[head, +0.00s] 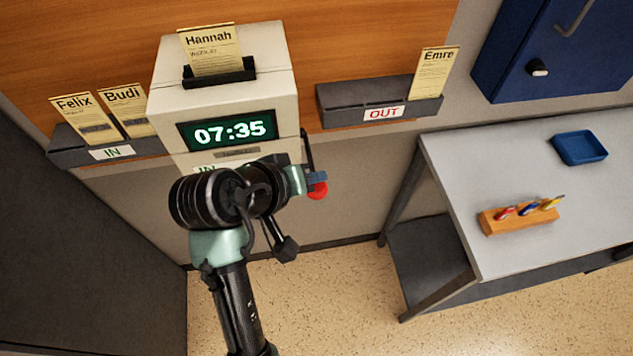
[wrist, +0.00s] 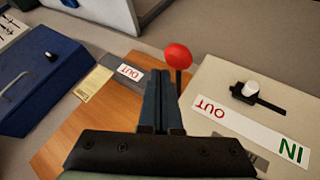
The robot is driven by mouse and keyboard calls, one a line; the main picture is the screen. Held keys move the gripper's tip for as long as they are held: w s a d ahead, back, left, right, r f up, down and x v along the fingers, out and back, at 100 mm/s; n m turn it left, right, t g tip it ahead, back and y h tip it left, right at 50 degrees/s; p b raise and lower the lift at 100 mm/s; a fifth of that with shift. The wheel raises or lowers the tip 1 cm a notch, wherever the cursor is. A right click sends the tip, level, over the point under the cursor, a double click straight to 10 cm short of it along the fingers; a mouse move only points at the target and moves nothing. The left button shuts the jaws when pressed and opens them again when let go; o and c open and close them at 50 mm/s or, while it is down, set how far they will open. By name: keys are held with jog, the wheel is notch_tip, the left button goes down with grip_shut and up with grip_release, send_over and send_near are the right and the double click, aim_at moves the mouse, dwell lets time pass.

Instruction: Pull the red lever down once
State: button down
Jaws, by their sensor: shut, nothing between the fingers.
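The red lever's round knob (head: 318,191) is at the right side of the cream time clock (head: 170,75), with its dark arm (head: 307,148) running up beside the case. My gripper (head: 316,178) is shut and empty, its bluish fingertips right at the knob. In the wrist view the red knob (wrist: 178,56) on its thin dark stem is just beyond and slightly right of my shut fingertips (wrist: 160,72). I cannot tell whether they touch. A card marked Hannah (head: 212,52) stands in the clock's top slot. The display reads 07:35.
The IN rack (head: 75,155) holds Felix and Budi cards; the OUT rack (head: 340,107) holds Emre's. The white slider knob (wrist: 250,88) sits toward the OUT end. A grey table (head: 530,260) with a blue tray (head: 580,148) and pen block (head: 515,218) stands right.

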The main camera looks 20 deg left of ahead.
jog(key=shift+f, duration=0.45)
jog(key=shift+f+b, duration=1)
jog(key=shift+f, duration=0.85)
dwell(1.6)
dwell(0.5)
jog(key=shift+r+p, duration=2.3)
jog(key=shift+p, duration=0.1)
jog(key=shift+r, duration=0.1)
notch_tip(320, 180, up, 5)
jog(key=p, duration=0.5)
